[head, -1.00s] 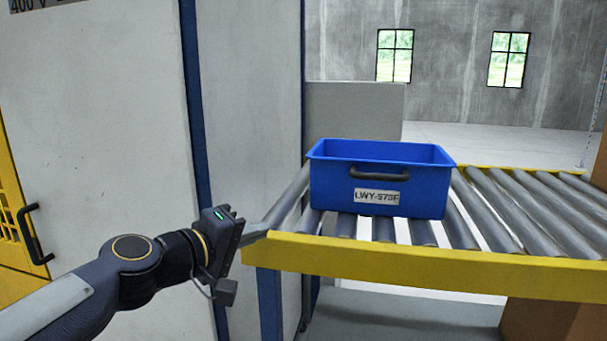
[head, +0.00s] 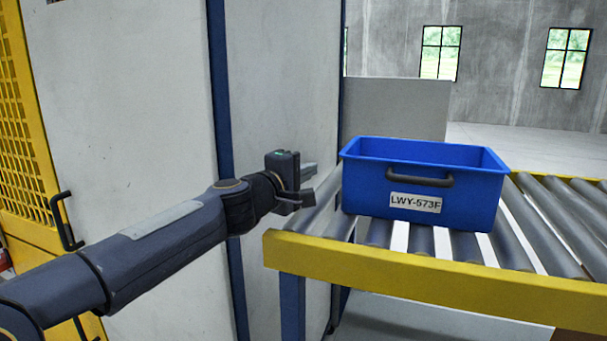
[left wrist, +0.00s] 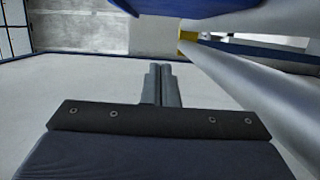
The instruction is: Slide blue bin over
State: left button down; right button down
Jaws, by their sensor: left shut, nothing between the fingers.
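The blue bin (head: 420,185) sits upright on the roller conveyor (head: 545,235), near its left end. It has a dark handle and a white label reading LWY-573F on its front. My left gripper (head: 310,170) is just left of the bin, near the conveyor's left end, with a gap between them. Its fingers are shut and empty, and they also show in the left wrist view (left wrist: 160,85). In that view the bin's blue underside edge (left wrist: 175,6) is at the top. My right gripper is not in view.
A yellow rail (head: 420,283) runs along the conveyor's front edge. A tall white cabinet (head: 275,80) with blue edges stands close behind my left arm. A grey panel (head: 395,108) stands behind the bin. The rollers right of the bin are clear.

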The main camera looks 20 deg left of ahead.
pick_arm(q)
jog(key=p+x, duration=0.1)
jog(key=x, duration=0.4)
jog(key=shift+w+d, duration=0.2)
jog(key=shift+w, duration=0.05)
jog(key=shift+s+d+b, duration=0.1)
jog(key=shift+d+b, duration=0.3)
jog(key=shift+d, duration=1.4)
